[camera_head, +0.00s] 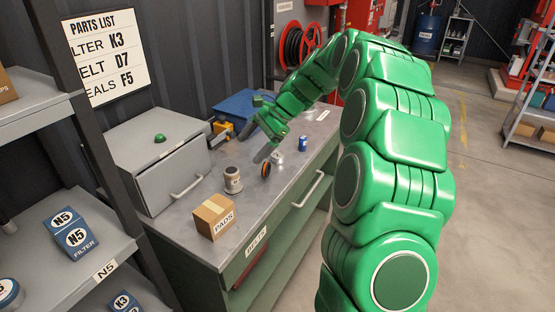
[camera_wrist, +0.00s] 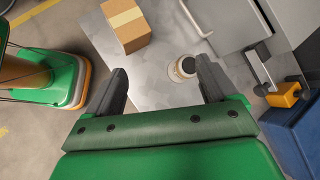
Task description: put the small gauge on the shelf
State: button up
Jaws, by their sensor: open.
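My gripper (camera_head: 253,142) is open and empty above the grey workbench (camera_head: 190,228). Its two dark fingers stand apart in the wrist view (camera_wrist: 162,74). A pale round-topped cylinder with dark bands (camera_head: 233,180) stands on the bench; in the wrist view it (camera_wrist: 182,68) lies beyond the fingers, nearer the right one. A small orange-and-black disc (camera_head: 265,169) and a small pale piece (camera_head: 277,158) are on the bench near my gripper. I cannot tell which is the small gauge. A grey shelf (camera_head: 35,208) stands at the left, with blue N5 boxes on it.
A cardboard PADS box (camera_head: 212,217) sits at the bench's front edge; it also shows in the wrist view (camera_wrist: 127,25). A grey cabinet (camera_head: 168,165), a yellow-orange fitting (camera_head: 222,128) and a blue can (camera_head: 303,143) are nearby. Open floor lies right of the bench.

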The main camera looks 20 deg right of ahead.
jog(key=w+d+f+m+t+y, duration=0.1)
jog(key=w+d+f+m, duration=0.25)
jog(key=w, duration=0.25)
jog(key=w+d+f+m+t, duration=0.1)
jog(key=w+d+f+m, duration=0.15)
jog(key=w+d, duration=0.3)
jog(key=m+t, duration=0.2)
jog(key=m, duration=0.1)
send_near(276, 156)
jog(key=shift+w+a+f, duration=0.4)
jog(key=shift+w+f, duration=0.05)
jog(key=shift+w, duration=0.05)
jog(key=shift+m, duration=0.3)
jog(key=shift+x, duration=3.9)
jog(key=shift+s+a, duration=0.1)
jog(key=shift+s, duration=0.05)
jog(key=shift+c, duration=0.2)
